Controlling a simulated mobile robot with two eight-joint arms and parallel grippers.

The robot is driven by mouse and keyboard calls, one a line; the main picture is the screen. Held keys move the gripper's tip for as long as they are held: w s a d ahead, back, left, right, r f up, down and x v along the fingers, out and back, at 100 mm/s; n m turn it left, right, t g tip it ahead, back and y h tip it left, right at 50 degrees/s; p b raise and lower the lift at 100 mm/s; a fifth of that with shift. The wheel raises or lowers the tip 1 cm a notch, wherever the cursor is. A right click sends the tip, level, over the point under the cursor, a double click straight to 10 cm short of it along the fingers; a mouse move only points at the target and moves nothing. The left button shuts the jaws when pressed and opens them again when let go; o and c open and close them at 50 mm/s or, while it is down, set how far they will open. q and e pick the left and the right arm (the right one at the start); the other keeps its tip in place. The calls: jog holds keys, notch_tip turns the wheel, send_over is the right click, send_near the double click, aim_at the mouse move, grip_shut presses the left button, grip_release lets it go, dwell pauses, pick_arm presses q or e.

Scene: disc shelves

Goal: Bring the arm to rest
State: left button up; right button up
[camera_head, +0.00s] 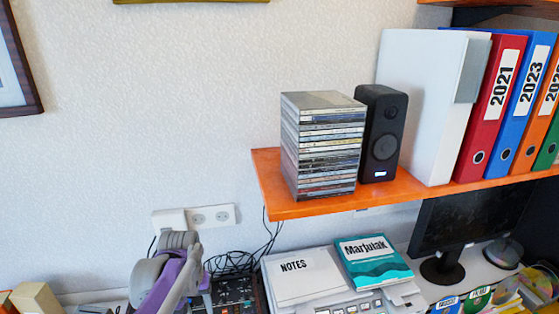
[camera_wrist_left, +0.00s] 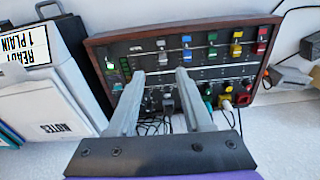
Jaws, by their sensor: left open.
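My left arm shows in the head view as a grey and purple part at the bottom, left of centre; its fingertips cannot be made out there. In the left wrist view my left gripper (camera_wrist_left: 160,74) is open, its two grey fingers apart with nothing between them. The fingers point at a dark mixer panel (camera_wrist_left: 215,56) with coloured sliders and a brown wooden frame. The same panel shows partly behind my arm in the head view (camera_head: 236,289). My right gripper is in neither view.
An orange shelf (camera_head: 272,194) holds a stack of disc cases (camera_head: 322,147), a black speaker (camera_head: 379,134) and ring binders (camera_head: 490,105). Below it are a box marked NOTES (camera_head: 296,272), a teal book (camera_head: 372,260) and a monitor (camera_head: 465,218). Wall sockets (camera_head: 212,216) and cables are near my arm.

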pick_arm(q)
jog(key=s+d+f+m+t, duration=0.1)
jog(key=s+d+t, duration=0.1)
jog(key=s, duration=0.8)
jog(key=s+d+f+m+t+p, duration=0.1)
jog(key=s+d+f+t, duration=0.1)
jog(key=s, duration=0.8)
jog(key=shift+d+m+t, duration=0.25)
jog(key=shift+m+t, duration=0.05)
jog(key=shift+t, duration=0.1)
